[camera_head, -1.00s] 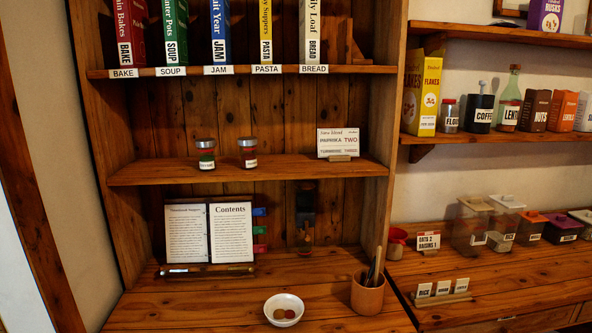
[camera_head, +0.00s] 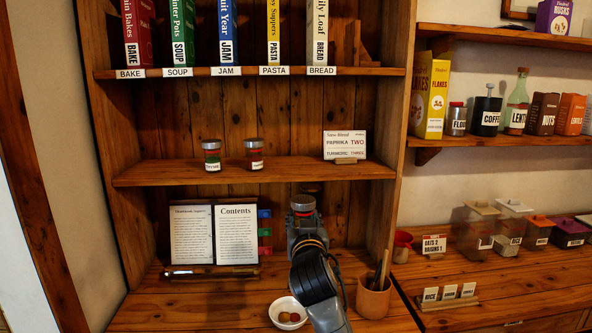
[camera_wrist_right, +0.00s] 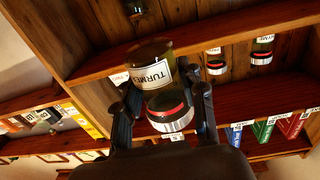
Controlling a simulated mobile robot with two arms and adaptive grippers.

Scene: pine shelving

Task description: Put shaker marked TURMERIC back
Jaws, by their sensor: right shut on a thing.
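The shaker marked TURMERIC (camera_wrist_right: 160,85) shows in the right wrist view, a clear jar with a white label and a red band at its lid. My right gripper (camera_wrist_right: 163,103) is shut on it, one finger on each side. In the head view my right gripper (camera_head: 303,207) is in front of the lower bay, below the middle shelf (camera_head: 290,170); I cannot make out the shaker there. My left gripper is not in view.
A card (camera_head: 344,145) stands at the middle shelf's right, with clear board left of it. Below are an open book (camera_head: 214,236), a white bowl (camera_head: 276,312) with two small heaps, partly behind my arm, and a wooden cup (camera_head: 373,301). Books line the upper shelf.

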